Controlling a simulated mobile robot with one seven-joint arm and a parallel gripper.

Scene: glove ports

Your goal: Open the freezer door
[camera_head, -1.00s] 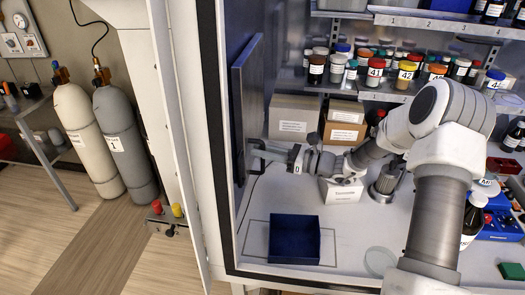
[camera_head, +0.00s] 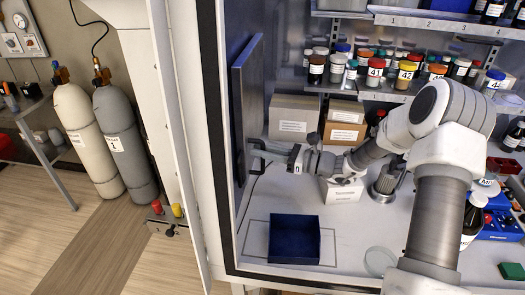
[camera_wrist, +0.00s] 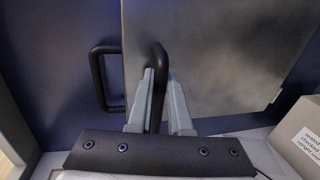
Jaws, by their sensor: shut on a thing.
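The freezer door (camera_head: 248,95) is a tall dark panel at the left wall of the enclosure. In the wrist view a grey panel (camera_wrist: 215,60) fills the middle, next to a dark blue surface. A black bar handle (camera_wrist: 158,62) stands upright between the fingers of my gripper (camera_wrist: 160,98), which are shut on it. My gripper also shows in the head view (camera_head: 268,152), at the handle on the panel's lower part. Another black handle-shaped loop (camera_wrist: 96,78) shows to the left in the wrist view.
A dark blue tray (camera_head: 294,257) sits on the white floor below my gripper. Cardboard boxes (camera_head: 292,108) stand behind it, and a white box (camera_head: 342,190) stands under my wrist. Shelves of jars (camera_head: 375,68) are at the back.

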